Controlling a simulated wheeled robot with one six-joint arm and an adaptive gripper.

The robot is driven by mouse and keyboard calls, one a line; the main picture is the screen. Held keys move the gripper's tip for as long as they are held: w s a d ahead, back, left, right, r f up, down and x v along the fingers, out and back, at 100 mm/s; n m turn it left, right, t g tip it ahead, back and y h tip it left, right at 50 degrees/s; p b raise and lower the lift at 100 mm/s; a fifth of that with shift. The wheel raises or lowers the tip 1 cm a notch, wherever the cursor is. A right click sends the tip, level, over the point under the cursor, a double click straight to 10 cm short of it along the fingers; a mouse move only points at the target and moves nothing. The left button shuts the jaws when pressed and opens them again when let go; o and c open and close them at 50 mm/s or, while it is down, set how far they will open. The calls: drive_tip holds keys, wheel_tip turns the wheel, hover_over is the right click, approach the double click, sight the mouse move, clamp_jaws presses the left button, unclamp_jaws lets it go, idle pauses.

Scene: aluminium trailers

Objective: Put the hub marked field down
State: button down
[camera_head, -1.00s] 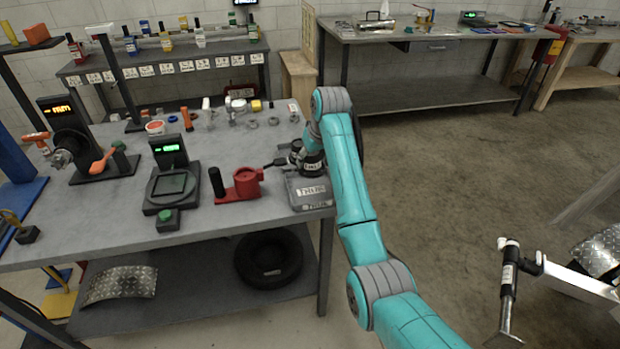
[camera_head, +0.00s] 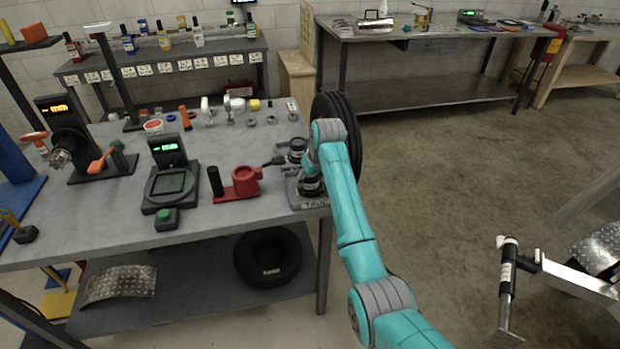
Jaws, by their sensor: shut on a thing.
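My gripper (camera_head: 311,178) is at the right end of the workbench, low over a grey tray (camera_head: 292,191). It is pointing down and shut on a dark, round hub (camera_head: 311,188). The hub is mostly hidden by my gripper and wrist, and I cannot read any mark on it. I cannot tell whether it touches the tray. Another dark, round part (camera_head: 297,147) stands just behind, at the back of the tray.
A red fixture with a black handle (camera_head: 240,183) stands left of the tray. Further left is a scale with a green display (camera_head: 170,180). A black tyre (camera_head: 338,108) stands upright behind my arm, by the bench's right edge. Small parts line the bench's back.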

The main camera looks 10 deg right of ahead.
drive_tip(key=shift+c, duration=1.4)
unclamp_jaws()
drive_tip(key=shift+f, duration=0.1)
drive_tip(key=v, duration=1.2)
